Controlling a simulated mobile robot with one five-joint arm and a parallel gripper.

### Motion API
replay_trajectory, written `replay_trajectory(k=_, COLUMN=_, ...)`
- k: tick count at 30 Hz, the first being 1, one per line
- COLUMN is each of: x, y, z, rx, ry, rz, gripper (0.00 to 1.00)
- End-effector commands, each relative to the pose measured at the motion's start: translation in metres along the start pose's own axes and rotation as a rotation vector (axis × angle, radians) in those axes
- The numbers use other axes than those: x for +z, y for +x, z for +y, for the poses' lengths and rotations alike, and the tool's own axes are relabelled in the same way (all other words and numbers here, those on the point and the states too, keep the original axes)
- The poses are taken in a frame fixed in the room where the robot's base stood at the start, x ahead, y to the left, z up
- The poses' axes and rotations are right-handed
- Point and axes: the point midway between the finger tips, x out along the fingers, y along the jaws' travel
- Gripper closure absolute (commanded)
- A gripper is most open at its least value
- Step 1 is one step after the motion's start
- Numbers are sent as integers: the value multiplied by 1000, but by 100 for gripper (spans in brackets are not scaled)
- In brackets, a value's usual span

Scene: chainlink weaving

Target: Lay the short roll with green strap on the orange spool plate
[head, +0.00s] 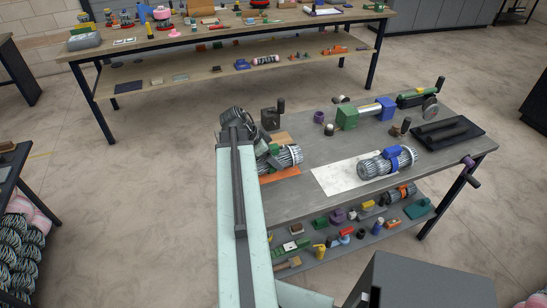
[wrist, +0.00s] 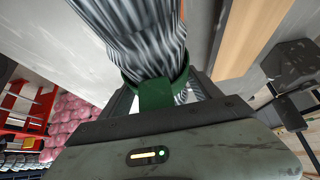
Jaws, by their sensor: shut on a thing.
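The short roll (head: 287,157) is a bundle of grey wire mesh with a green strap (wrist: 165,92). My gripper (head: 267,153) is shut on it at the strap, above the left end of the workbench. The roll also fills the top middle of the wrist view (wrist: 150,40). The orange spool plate (head: 280,174) lies on the bench just below and in front of the roll in the head view, partly hidden by my arm. I cannot tell whether the roll touches the plate.
Behind are a dark block with a handle (head: 270,118), a green-and-blue fixture (head: 347,118) and a black tray (head: 447,134). The bench's middle surface is mostly clear.

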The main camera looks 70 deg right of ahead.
Motion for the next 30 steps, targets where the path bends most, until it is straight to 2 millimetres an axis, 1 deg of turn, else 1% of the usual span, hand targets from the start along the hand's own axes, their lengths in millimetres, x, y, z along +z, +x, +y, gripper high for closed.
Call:
replay_trajectory(k=21, x=6, y=11, z=0, rx=1, ry=1, rz=1, gripper=100)
replay_trajectory(k=22, x=5, y=11, z=0, rx=1, ry=1, rz=1, gripper=22)
replay_trajectory(k=23, x=5, y=10, z=0, rx=1, ry=1, rz=1, gripper=14)
replay_trajectory(k=24, x=5, y=10, z=0, rx=1, ry=1, rz=1, gripper=2)
replay_trajectory(k=30, x=6, y=10, z=0, rx=1, ry=1, rz=0, gripper=2)
